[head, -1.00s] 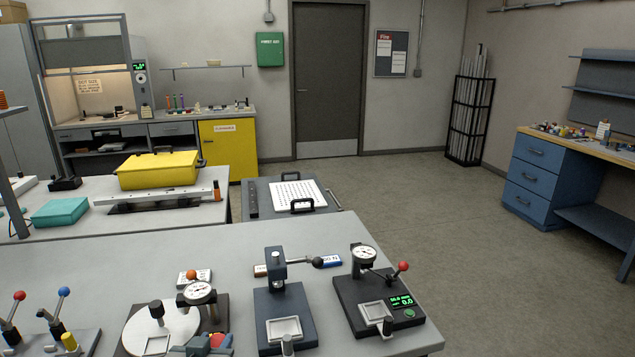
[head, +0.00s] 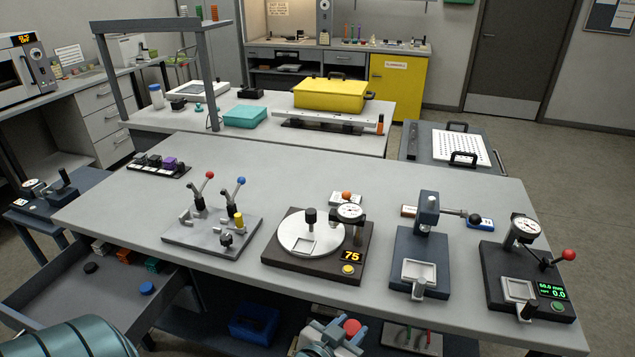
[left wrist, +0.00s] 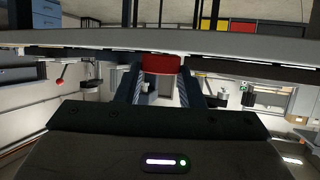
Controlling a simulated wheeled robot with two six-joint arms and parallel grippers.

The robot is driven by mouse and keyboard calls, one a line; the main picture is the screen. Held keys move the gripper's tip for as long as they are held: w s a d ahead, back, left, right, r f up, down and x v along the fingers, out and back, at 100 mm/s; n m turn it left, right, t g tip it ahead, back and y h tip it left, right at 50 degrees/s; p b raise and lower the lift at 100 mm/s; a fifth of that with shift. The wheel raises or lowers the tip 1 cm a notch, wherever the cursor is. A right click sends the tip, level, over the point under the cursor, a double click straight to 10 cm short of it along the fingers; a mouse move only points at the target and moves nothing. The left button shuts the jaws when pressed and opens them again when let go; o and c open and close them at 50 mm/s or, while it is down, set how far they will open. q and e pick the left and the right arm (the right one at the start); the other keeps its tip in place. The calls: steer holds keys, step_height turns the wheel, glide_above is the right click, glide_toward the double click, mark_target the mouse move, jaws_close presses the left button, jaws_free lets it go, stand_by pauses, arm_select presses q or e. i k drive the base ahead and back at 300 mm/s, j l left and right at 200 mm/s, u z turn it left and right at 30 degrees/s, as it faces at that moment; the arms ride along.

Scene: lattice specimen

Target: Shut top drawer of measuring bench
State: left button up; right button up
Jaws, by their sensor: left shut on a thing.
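The top drawer (head: 60,300) of the measuring bench (head: 290,165) stands pulled out at lower left in the head view. Small orange and green pieces, a black disc (head: 91,268) and a blue disc (head: 147,288) lie in it. Part of the drawer's near side is hidden by my teal arm or cut off by the frame. My left gripper (head: 338,332) is at the bottom centre, by the bench's front edge and right of the drawer. It is shut on a red piece (left wrist: 160,63), which shows between the fingers in the left wrist view. My right gripper is not in view.
The bench top carries a lever fixture (head: 212,235), a round-plate gauge (head: 310,235), a press (head: 420,265) and a dial gauge (head: 525,280). A blue bin (head: 253,322) stands on the shelf below. A small side table (head: 45,215) is at the left.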

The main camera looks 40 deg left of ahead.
mark_target(101, 308)
steer(key=k+j+z, duration=0.1)
steer(key=j+z, duration=0.2)
steer(key=k+j+z, duration=0.15)
steer(key=j+z, duration=0.2)
steer(key=k+j+z, duration=0.15)
steer(key=j+z, duration=0.15)
steer(key=k+j+z, duration=0.95)
steer(key=k+z, duration=0.15)
steer(key=k+j+z, duration=0.1)
steer(key=k+z, duration=0.3)
steer(key=k, duration=0.2)
steer(key=k+j, duration=0.1)
steer(key=k, duration=1.6)
steer(key=k+l+u, duration=0.1)
steer(key=l+u, duration=0.15)
steer(key=l, duration=0.1)
